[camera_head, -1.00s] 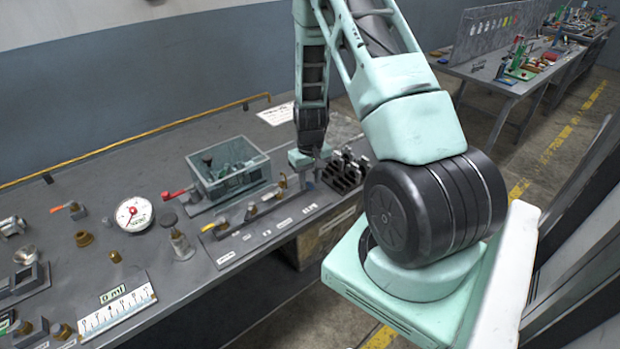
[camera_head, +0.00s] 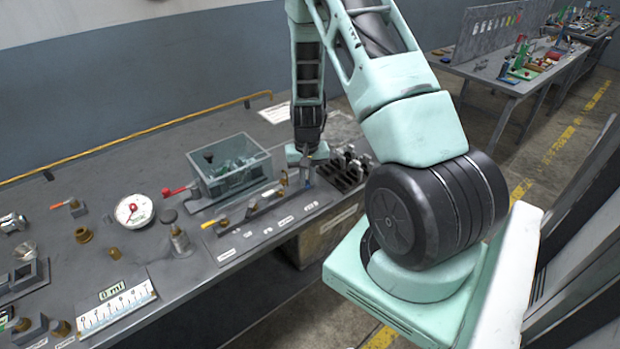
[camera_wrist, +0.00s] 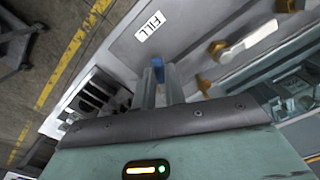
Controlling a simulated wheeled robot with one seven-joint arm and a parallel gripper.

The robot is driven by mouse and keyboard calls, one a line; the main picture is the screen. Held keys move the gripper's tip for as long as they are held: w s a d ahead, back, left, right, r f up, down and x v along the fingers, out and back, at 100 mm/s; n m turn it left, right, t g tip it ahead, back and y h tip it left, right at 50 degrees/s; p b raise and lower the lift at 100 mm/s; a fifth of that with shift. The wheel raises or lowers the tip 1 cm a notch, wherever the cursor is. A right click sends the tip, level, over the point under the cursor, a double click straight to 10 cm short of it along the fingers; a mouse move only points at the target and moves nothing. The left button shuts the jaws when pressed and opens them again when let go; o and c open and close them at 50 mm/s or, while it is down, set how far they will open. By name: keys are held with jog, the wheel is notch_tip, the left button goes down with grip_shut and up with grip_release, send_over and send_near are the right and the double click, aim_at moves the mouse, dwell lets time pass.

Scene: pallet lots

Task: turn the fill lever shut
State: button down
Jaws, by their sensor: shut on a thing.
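The fill lever has a blue handle (camera_wrist: 157,66) that shows at my fingertips in the wrist view, beside the white FILL label (camera_wrist: 150,25). My gripper (camera_wrist: 158,80) is shut on this blue handle. The fingers hide much of the lever, so its exact angle is hard to tell. In the head view my gripper (camera_head: 306,174) is low at the right end of the valve strip (camera_head: 265,222), and the lever there is small and mostly covered.
Brass fittings (camera_wrist: 218,49) stand close to my fingers. A grey-green open bin (camera_head: 232,182) is behind the strip, and a black slotted rack (camera_head: 345,172) is just right of my gripper. A dial gauge (camera_head: 134,211) and a red-handled valve (camera_head: 178,190) are further left.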

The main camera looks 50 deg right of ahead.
jog(key=m, duration=0.1)
jog(key=w+m, duration=0.1)
jog(key=m, duration=0.1)
jog(key=shift+w+a+m, duration=0.1)
jog(key=shift+a+m, duration=0.2)
jog(key=shift+a, duration=0.1)
jog(key=m, duration=0.2)
jog(key=w+m, duration=0.1)
jog(key=shift+a+m, duration=0.25)
jog(key=shift+m, duration=0.05)
jog(key=shift+w+d+m+p, duration=0.15)
jog(key=shift+w+m, duration=0.3)
jog(key=shift+m, duration=0.85)
jog(key=shift+w+a+m+p, duration=0.1)
jog(key=shift+w+m+p, duration=0.25)
jog(key=shift+m, duration=0.95)
jog(key=shift+w, duration=0.15)
jog(key=c, duration=1.5)
grip_release()
jog(key=shift+o, duration=0.2)
